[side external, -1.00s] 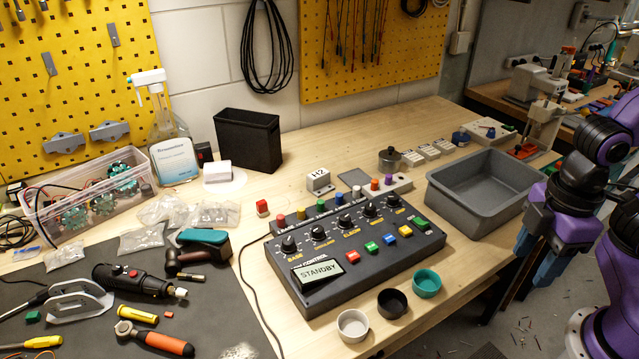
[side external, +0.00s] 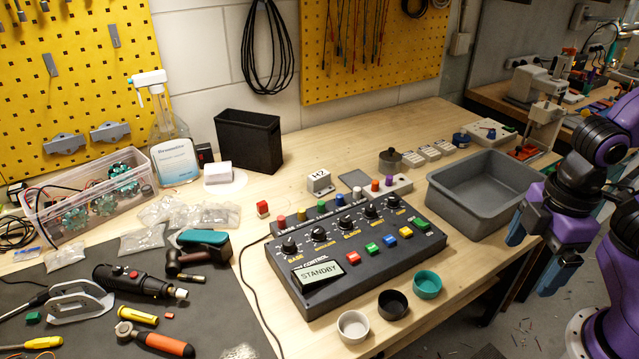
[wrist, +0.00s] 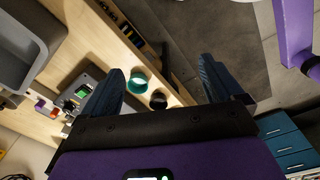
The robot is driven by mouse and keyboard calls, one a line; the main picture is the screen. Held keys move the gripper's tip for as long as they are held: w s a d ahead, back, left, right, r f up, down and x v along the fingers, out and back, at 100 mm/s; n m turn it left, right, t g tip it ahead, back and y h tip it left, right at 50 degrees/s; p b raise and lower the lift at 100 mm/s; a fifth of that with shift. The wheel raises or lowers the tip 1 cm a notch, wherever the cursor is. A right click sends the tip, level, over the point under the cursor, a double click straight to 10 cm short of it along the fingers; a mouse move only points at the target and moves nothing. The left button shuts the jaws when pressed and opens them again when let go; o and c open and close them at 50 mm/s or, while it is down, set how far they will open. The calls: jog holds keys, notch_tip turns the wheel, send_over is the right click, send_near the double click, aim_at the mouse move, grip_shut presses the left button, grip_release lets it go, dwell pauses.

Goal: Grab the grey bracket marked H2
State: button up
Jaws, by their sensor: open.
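The grey bracket marked H2 (side external: 319,182) stands on the wooden bench behind the control box, with its black-on-white label facing up. It is not visible in the wrist view. My gripper (side external: 533,256) is at the right, off the bench's front edge and beside the grey bin, far from the bracket. Its two blue fingers are spread apart and nothing is between them. The wrist view shows the open fingers (wrist: 165,75) over the bench edge and floor, with small cups beyond.
The control box (side external: 345,255) lies between my gripper and the bracket. A grey bin (side external: 455,205) stands at the bench's right. A teal cup (side external: 427,284), a black cup (side external: 393,304) and a white cup (side external: 353,326) line the front.

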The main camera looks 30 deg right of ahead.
aim_at(322, 176)
jog(key=w+a+r+n+t+h, duration=0.15)
jog(key=w+n+t, duration=0.55)
jog(key=w, duration=1.1)
jog(key=w+a+n+t+y, duration=0.1)
jog(key=w+a+n+t, duration=0.3)
jog(key=w+n, duration=1)
jog(key=shift+w+a+f+n+t+y, duration=0.25)
jog(key=shift+w+f+n+y, duration=0.35)
jog(key=shift+w+f, duration=1.3)
jog(key=shift+w+a+f+n+t+y, duration=0.15)
jog(key=shift+w+f+n+t+y, duration=0.45)
jog(key=shift+w+f, duration=1.3)
jog(key=shift+w+a+f+n+t+y, duration=0.15)
jog(key=shift+w+f+n, duration=0.75)
jog(key=shift+w+f, duration=0.95)
jog(key=shift+x, duration=2.6)
jog(key=shift+f, duration=0.1)
jog(key=shift+d, duration=0.1)
jog(key=c, duration=1.2)
